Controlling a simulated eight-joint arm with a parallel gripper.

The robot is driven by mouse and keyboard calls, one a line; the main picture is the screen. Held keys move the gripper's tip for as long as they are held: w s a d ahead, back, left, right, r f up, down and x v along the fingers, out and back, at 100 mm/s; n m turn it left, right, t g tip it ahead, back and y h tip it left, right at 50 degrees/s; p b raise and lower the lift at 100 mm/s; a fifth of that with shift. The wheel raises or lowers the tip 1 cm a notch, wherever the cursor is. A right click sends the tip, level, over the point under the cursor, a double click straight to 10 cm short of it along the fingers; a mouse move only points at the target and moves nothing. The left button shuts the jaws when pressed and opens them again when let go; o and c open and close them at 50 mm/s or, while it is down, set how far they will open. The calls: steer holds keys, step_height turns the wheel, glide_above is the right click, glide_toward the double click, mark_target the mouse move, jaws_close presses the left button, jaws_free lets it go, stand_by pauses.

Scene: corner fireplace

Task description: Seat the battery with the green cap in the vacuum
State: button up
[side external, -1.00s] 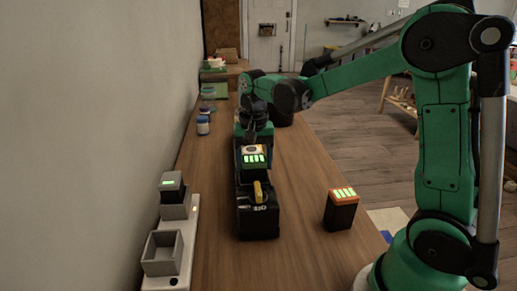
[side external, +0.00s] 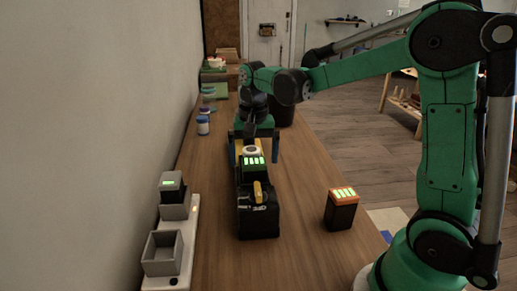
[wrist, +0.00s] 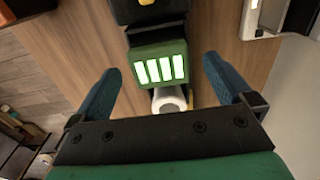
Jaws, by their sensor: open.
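The battery with the green cap (side external: 252,161) sits upright at the vacuum's middle, its lit bars facing up; its lower part is hidden, so I cannot tell how deep it is. It also shows in the wrist view (wrist: 160,65). The black vacuum (side external: 258,222) with a yellow part lies lengthwise on the table. My gripper (side external: 254,160) is open, its blue fingers apart on either side of the vacuum just behind the cap. In the wrist view, my gripper (wrist: 160,70) has clear gaps between both fingers and the cap, and holds nothing.
A battery with an orange cap (side external: 341,208) stands at the right. A white charger base (side external: 186,252) at the left has an empty grey socket (side external: 161,252) and another grey-capped battery (side external: 171,186). Jars (side external: 203,124) stand along the wall.

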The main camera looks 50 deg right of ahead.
step_height(320, 180, up, 10)
steer(key=s+a+f+n+t, duration=0.2)
steer(key=n, duration=0.1)
steer(key=s+a+f+n+t, duration=0.2)
steer(key=s+f+n, duration=0.1)
steer(key=s+a+f+n+t, duration=0.2)
steer(key=s+f+n+t, duration=0.1)
steer(key=shift+a, duration=0.35)
stand_by(1.0)
